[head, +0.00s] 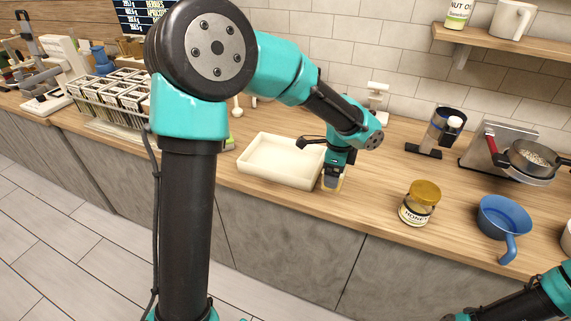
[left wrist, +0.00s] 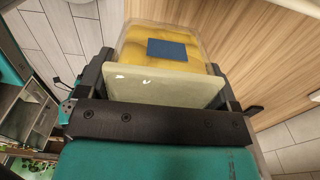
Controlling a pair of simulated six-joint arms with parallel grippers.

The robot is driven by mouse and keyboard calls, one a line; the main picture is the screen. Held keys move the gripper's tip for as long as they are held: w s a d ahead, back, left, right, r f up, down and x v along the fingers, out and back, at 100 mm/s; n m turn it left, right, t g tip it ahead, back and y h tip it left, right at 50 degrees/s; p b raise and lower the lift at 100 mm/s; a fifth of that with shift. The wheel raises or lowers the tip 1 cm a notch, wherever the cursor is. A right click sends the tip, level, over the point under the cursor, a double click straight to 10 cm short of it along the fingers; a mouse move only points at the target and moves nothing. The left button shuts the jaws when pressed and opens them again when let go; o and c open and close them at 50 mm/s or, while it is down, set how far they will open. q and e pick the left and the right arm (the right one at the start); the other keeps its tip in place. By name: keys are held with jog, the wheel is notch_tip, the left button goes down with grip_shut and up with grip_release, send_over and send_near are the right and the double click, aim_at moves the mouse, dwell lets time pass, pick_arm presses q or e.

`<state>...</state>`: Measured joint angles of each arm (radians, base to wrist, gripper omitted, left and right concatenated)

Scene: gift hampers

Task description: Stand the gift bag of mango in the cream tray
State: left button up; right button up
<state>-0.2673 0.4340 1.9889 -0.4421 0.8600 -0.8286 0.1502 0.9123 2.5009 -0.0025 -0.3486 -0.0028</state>
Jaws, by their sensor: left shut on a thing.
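The cream tray (head: 262,172) is a shallow rectangular tray on the wooden counter; its inside looks empty. My left gripper (head: 337,178) points down just right of the tray's right end, near the counter's front edge. It is shut on the gift bag of mango (head: 331,186), of which only a small part shows in the head view. In the left wrist view the bag (left wrist: 140,42) is clear, with yellow contents and a blue label, held between the fingers. I cannot tell whether its bottom touches the counter. My right gripper is out of view.
A honey jar (head: 420,203) with a gold lid stands right of my left gripper. A blue pan (head: 503,217) sits further right. A rack of pouches (head: 110,92) stands at the left.

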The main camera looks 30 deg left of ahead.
pick_arm(q)
jog(key=w+a+r, duration=0.2)
jog(key=a, duration=1.2)
jog(key=w+a+r, duration=0.2)
jog(key=a, duration=1.3)
jog(key=shift+w+a+r, duration=0.25)
jog(key=shift+w, duration=0.1)
jog(key=shift+f, duration=2.5)
jog(key=shift+f, duration=2.5)
jog(key=shift+f, duration=0.1)
